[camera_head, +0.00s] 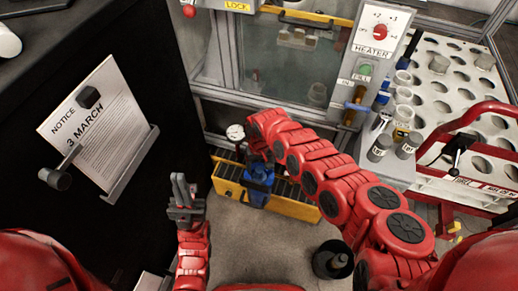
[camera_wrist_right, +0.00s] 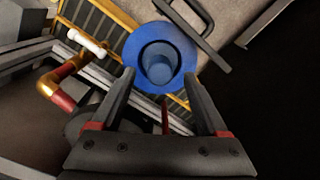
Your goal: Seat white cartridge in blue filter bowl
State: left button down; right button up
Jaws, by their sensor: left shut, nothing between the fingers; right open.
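The blue filter bowl (camera_head: 258,178) stands at the yellow-edged roller track in the head view. In the right wrist view the blue bowl (camera_wrist_right: 160,60) shows from above, with a round blue recess at its middle and nothing white in it. My right gripper (camera_wrist_right: 165,92) is open, its two fingers pointing toward the bowl's near rim; I cannot tell whether they touch it. My left gripper (camera_head: 185,193) is shut and empty, left of the bowl and apart from it. I cannot clearly identify the white cartridge; a white rounded object (camera_head: 8,40) is cut off at the top left.
The yellow-edged roller track (camera_head: 290,205) runs under the window frame. A black pot (camera_head: 333,260) stands on the floor at right. A notice board (camera_head: 98,130) is at left. A perforated white rack (camera_head: 450,75) with several containers is at right. Grey floor (camera_head: 250,240) is clear between the arms.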

notch_tip(320, 180, up, 15)
jog(key=p, duration=0.1)
jog(key=shift+f+p, duration=0.2)
jog(key=shift+p, duration=0.2)
jog(key=shift+w, duration=0.15)
